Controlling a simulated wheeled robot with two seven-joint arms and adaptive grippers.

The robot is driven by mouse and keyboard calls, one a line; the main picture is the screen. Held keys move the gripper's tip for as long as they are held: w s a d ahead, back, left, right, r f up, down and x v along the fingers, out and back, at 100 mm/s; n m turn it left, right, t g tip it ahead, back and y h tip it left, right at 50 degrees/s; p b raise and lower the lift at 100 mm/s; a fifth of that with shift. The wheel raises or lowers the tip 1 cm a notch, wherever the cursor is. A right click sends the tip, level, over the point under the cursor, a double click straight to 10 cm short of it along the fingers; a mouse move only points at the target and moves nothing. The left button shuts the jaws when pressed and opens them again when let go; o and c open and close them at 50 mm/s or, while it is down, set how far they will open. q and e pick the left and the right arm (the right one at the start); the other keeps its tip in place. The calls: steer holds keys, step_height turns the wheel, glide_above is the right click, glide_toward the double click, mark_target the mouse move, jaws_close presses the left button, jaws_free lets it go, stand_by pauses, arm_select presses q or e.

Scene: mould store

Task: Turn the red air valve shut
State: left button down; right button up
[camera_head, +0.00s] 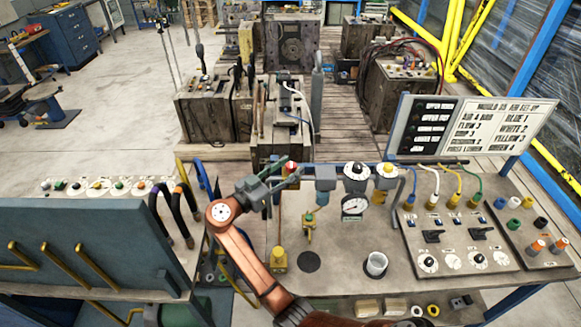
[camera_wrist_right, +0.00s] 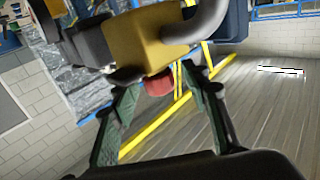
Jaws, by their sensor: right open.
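The red air valve (camera_head: 290,167) shows in the head view as a small red part on the blue pipe, at the back of the bench. My right gripper (camera_head: 289,179) reaches up to it from the left and partly covers it. In the right wrist view the red knob (camera_wrist_right: 158,85) hangs under a yellow-brass body (camera_wrist_right: 148,43). The green fingers of my right gripper (camera_wrist_right: 160,80) stand apart on either side of the knob. I cannot tell whether either finger touches it. My left gripper is not in view.
A pressure gauge (camera_head: 354,207) and round fittings sit on the pipe to the right. A sign board (camera_head: 470,127) and hose panel (camera_head: 452,238) are at the right. A blue-grey cabinet (camera_head: 80,250) with brass handles is at the left.

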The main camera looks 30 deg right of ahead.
mark_target(287, 169)
steer(key=v, duration=0.6)
steer(key=shift+a, duration=0.25)
